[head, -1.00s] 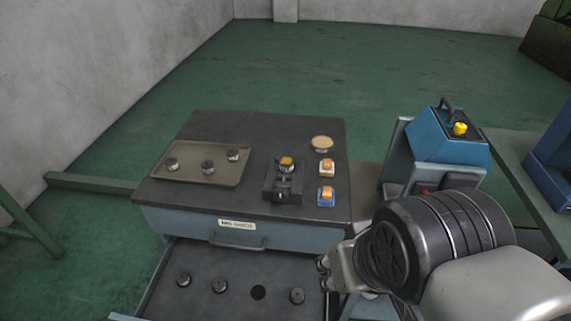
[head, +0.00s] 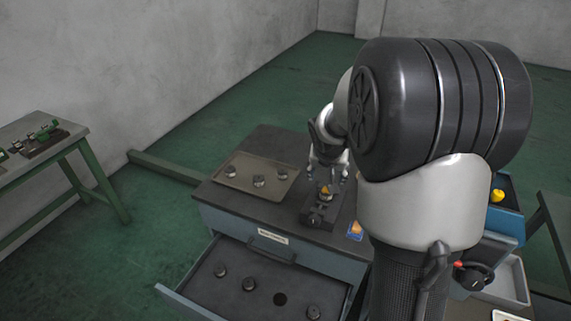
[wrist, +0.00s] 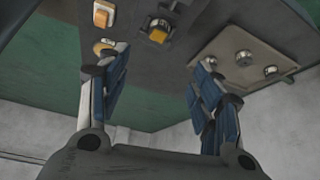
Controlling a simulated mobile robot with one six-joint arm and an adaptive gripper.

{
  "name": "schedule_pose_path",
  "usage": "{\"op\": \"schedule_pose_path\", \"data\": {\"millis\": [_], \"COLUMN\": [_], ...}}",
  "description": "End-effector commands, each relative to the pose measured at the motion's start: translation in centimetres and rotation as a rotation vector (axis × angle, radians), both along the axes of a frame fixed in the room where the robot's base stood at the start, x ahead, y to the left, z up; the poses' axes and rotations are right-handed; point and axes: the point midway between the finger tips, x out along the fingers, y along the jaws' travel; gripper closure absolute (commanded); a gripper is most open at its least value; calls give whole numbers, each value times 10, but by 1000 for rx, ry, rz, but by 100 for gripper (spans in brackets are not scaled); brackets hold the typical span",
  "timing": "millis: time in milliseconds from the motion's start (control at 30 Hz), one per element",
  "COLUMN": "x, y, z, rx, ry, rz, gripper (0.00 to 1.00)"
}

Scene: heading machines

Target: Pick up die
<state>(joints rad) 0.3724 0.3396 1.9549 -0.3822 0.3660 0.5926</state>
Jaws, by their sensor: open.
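The round dark metal dies show in three places. Three stand on the shallow tray (head: 237,185) on the cabinet top, including a middle die (head: 259,181). Three more sit in the open drawer, including one at left (head: 221,271). A die with a yellow-orange top (head: 326,191) sits in the dark fixture block (head: 318,215); it also shows in the wrist view (wrist: 158,34). My gripper (head: 328,163) is over the cabinet, above and behind the fixture. In the wrist view my gripper (wrist: 165,75) is open, with nothing between its blue-padded fingers.
A white-and-orange item (head: 355,230) lies right of the fixture. A blue box with a yellow knob (head: 497,196) stands farther right. A green bench (head: 45,160) is at left.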

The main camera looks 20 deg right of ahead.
Motion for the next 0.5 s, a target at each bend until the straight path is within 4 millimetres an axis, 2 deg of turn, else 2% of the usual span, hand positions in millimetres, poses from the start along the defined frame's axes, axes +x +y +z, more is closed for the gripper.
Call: {"op": "schedule_pose_path", "data": {"millis": [167, 500], "x": [9, 38], "y": [-10, -31], "z": [-22, -86], "rx": [3, 3], "ry": [0, 2], "rz": [-8, -6], "gripper": [41, 41]}}
